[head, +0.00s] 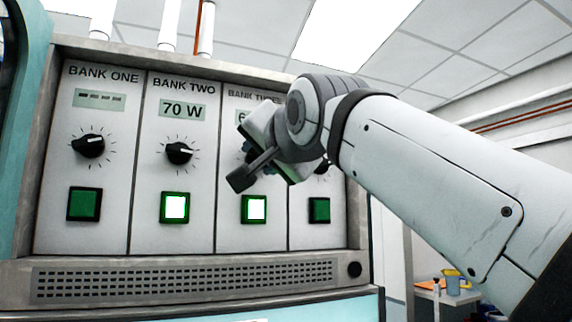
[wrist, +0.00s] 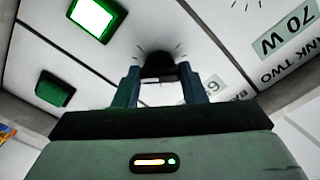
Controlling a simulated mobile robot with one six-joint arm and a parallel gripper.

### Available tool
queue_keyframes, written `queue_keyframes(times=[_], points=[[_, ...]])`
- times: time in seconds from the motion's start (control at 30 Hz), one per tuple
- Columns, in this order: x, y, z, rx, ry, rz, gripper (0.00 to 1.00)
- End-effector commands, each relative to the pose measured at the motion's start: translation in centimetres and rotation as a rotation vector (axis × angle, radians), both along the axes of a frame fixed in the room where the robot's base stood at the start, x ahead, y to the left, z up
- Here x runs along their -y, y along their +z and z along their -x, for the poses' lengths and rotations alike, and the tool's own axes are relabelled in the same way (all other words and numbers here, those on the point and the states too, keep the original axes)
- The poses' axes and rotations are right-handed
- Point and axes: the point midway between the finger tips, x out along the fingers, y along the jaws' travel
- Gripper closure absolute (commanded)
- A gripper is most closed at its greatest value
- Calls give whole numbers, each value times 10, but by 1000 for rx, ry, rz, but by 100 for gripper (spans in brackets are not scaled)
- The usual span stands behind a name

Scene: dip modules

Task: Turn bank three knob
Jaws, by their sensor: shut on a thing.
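The bank three knob (wrist: 158,61) is black and sits between the two fingers of my gripper (wrist: 159,75) in the wrist view, which is turned upside down. My gripper is shut on it. In the head view my wrist and gripper cover this knob. The bank three label (head: 253,97) shows above, and its display (head: 243,116) is mostly hidden, with only a "6" readable. The bank three button (head: 254,209) is lit, and it also shows in the wrist view (wrist: 92,17). The knob's pointer direction cannot be seen.
The bank two knob (head: 179,153) is left of my gripper, under a display (head: 182,110) reading 70 W, with a lit button (head: 174,207). The bank one knob (head: 89,146) is farther left, its button (head: 83,204) unlit. At right, a fourth button (head: 320,210) is unlit.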

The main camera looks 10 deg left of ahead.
Motion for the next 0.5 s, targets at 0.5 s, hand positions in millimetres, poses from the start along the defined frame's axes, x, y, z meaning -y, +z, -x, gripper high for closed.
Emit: queue_keyframes(times=[0.5], points=[[0,-1,0,-207,0,-337,85]])
